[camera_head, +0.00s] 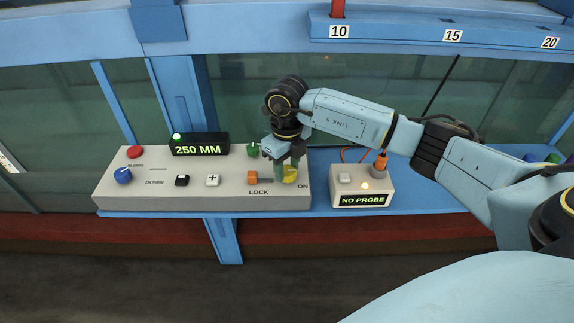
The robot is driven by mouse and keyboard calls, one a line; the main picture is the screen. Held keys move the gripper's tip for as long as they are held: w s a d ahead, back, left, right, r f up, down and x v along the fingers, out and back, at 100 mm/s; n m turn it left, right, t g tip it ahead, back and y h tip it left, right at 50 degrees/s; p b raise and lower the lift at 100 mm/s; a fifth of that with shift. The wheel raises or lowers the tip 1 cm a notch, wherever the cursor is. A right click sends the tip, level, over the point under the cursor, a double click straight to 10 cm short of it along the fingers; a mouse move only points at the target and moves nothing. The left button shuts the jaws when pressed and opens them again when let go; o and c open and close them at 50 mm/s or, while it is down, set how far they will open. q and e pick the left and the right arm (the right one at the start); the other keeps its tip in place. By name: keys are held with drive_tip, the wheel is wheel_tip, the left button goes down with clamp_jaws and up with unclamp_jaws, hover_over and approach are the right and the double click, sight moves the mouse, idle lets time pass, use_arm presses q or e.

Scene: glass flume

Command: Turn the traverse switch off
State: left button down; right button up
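A sloped beige control panel (225,198) stands on the blue ledge. My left gripper is not in view.
The panel also bears a red button (134,152), blue knob (123,176), black switch (182,180), white plus button (213,180), orange button (252,177) and green knob (253,150). A display (198,149) reads 250 MM. A NO PROBE box (378,184) stands close on the right.

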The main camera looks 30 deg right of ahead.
drive_tip(key=c, duration=0.4)
